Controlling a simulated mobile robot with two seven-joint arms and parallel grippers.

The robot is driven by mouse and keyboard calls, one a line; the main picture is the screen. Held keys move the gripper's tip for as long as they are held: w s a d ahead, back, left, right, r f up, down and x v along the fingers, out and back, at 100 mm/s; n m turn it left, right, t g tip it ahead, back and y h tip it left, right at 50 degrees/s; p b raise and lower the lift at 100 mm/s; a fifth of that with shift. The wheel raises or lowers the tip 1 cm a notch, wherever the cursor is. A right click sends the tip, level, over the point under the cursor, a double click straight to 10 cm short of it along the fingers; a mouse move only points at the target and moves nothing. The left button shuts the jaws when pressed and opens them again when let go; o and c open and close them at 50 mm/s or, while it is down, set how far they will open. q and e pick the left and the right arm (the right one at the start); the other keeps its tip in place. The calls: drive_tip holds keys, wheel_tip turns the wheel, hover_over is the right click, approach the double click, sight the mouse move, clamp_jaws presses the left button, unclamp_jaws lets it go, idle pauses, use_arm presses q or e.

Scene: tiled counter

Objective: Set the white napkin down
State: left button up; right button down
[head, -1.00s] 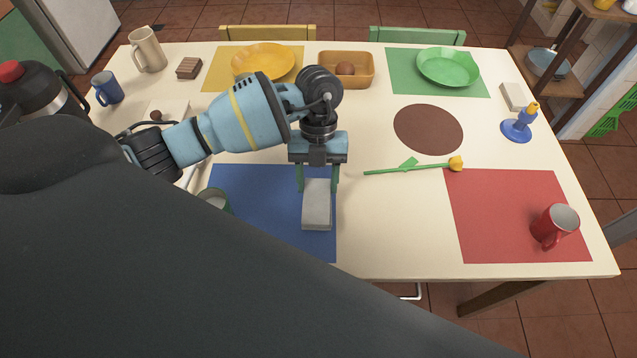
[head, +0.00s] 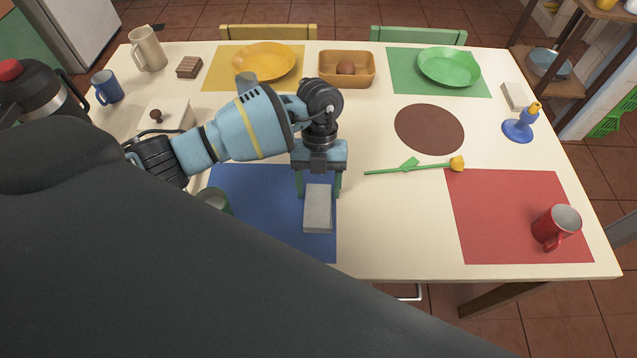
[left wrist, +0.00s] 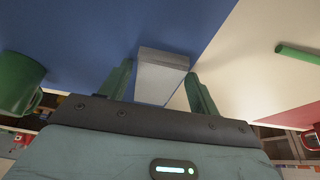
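The white napkin (head: 318,209), a folded pale block, lies flat on the right part of the blue placemat (head: 265,225). My left gripper (head: 319,186) is just behind it and low over the mat, fingers pointing down. The fingers stand on either side of the napkin's far part, with small gaps. The left wrist view shows the napkin (left wrist: 161,76) between the two green fingers (left wrist: 160,78), which are spread wider than it. My right gripper is out of view.
A green cup (head: 214,200) stands on the blue placemat's left side, partly hidden. The table between the blue and red placemats is clear.

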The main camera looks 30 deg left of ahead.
use_arm(q)
drive_tip(key=shift+o, duration=0.9)
drive_tip(key=v, duration=1.2)
drive_tip(key=shift+r, duration=0.1)
